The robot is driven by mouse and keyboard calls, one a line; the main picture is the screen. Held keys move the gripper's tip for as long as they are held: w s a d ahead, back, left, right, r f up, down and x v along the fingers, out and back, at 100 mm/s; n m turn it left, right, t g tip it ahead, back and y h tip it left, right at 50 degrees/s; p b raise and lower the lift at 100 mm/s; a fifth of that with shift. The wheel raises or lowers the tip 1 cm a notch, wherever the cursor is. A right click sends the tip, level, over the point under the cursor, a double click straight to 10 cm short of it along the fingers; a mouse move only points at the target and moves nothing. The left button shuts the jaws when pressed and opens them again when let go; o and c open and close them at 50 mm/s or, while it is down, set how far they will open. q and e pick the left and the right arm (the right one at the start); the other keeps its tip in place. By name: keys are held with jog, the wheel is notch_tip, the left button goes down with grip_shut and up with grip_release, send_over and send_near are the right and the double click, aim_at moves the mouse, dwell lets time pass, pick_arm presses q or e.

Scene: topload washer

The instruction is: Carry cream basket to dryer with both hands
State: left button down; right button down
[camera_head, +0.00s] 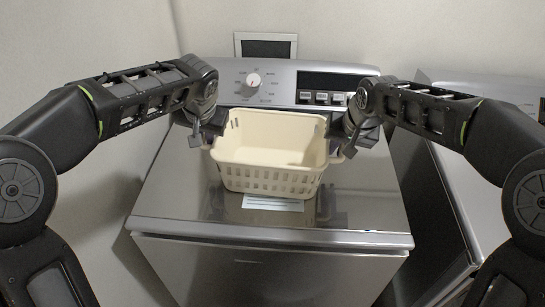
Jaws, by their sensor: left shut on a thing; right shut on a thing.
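The cream basket (268,180) is empty and roughly level, above or on the top of a silver machine (175,205) with a dial and display panel at its back. I cannot tell whether the basket's base touches that top. My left gripper (209,143) is shut on the basket's left handle. My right gripper (343,152) is shut on its right handle. The fingertips are small and partly hidden by the wrists. The frame does not label which machine is the dryer.
A second silver machine (490,170) stands at the right, with a narrow gap between the two. A wall rises close on the left and behind. A pale label (272,204) lies on the machine's top in front of the basket. The top's front part is clear.

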pick_arm(q)
jog(key=shift+r, duration=0.15)
pick_arm(e)
jog(key=shift+r, duration=0.1)
